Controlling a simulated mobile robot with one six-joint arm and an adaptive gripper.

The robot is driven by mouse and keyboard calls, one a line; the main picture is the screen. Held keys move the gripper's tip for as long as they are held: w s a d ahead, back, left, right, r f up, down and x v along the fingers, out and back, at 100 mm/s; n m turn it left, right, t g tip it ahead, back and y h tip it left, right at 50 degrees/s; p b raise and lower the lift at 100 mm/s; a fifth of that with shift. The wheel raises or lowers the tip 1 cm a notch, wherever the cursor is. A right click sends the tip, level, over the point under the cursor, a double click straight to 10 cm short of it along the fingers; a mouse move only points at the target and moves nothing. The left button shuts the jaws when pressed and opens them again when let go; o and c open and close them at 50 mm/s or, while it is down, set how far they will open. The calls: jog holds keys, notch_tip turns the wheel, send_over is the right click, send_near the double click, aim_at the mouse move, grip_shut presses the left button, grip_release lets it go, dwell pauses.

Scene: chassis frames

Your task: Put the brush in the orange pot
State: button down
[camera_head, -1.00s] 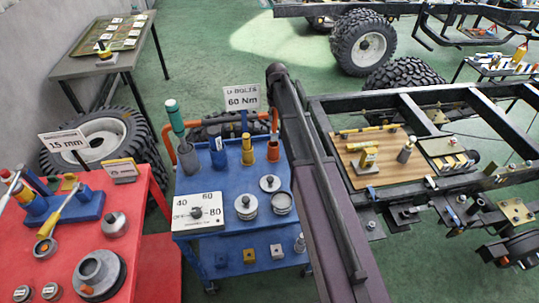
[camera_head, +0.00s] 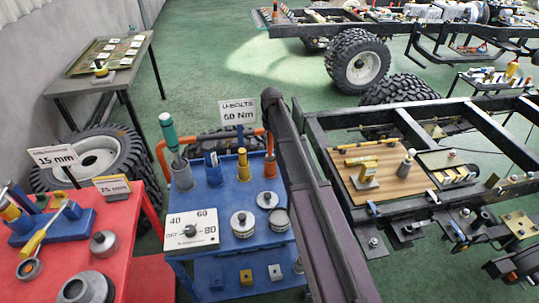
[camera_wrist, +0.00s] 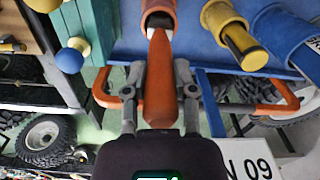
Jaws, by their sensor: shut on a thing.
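The brush (camera_wrist: 158,85), with an orange tapered body, is held between the two grey fingers of my gripper (camera_wrist: 160,72) in the wrist view. Its narrow end points at the mouth of the orange pot (camera_wrist: 160,7) and overlaps it in the picture. I cannot tell whether the tip is inside the pot or only in front of it. In the head view the orange pot (camera_head: 270,168) stands at the right back of the blue cart's top. My arm passes just right of it there, and my gripper and the brush are hidden.
A yellow pot (camera_head: 244,167) and a blue pot (camera_head: 214,171) stand left of the orange one on the blue cart (camera_head: 205,265). An orange rail (camera_wrist: 285,104) runs near my gripper. A 60 Nm sign (camera_head: 239,112) rises behind. A red table (camera_head: 140,240) is at left.

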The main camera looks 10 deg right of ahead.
aim_at(270, 155)
jog(key=shift+f+b, duration=0.6)
jog(key=shift+f, duration=0.35)
jog(key=shift+f+b, duration=1.85)
jog(key=shift+f, duration=0.15)
jog(key=shift+c, duration=2.1)
grip_release()
jog(key=shift+a, duration=0.1)
jog(key=shift+r, duration=0.2)
notch_tip(270, 155, up, 12)
jog(key=p, duration=1.2)
jog(key=shift+s, duration=0.1)
